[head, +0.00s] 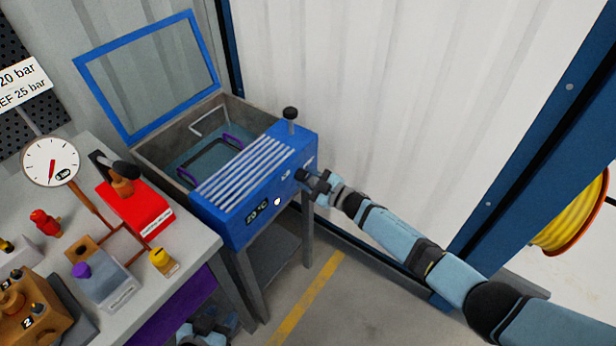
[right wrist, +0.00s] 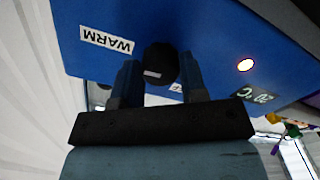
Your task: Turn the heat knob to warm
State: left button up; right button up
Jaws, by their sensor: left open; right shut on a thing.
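The heat knob (right wrist: 160,60) is a round black knob with a short white mark on the blue front of the heated bath (head: 265,205). A WARM label (right wrist: 106,41) is beside it; another label is mostly hidden behind my fingers. My right gripper (head: 310,180) is at the bath's front, shut on the knob, with one finger on each side in the right wrist view (right wrist: 160,76). I cannot tell which label the mark points at. My left gripper (head: 203,332) is low by the bench, partly cut off by the bottom edge; it is open.
The bath's blue-framed glass lid (head: 150,70) stands open. A display reading 20 °C (head: 257,212) and a lit lamp (head: 277,201) are on its front. The bench (head: 190,240) at left holds a gauge (head: 51,161) and a red block (head: 135,207). Floor on the right is clear.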

jog(key=shift+m, duration=0.4)
jog(key=o, duration=0.9)
jog(key=shift+o, duration=0.2)
jog(key=p+v, duration=0.1)
jog(key=v, duration=1.3)
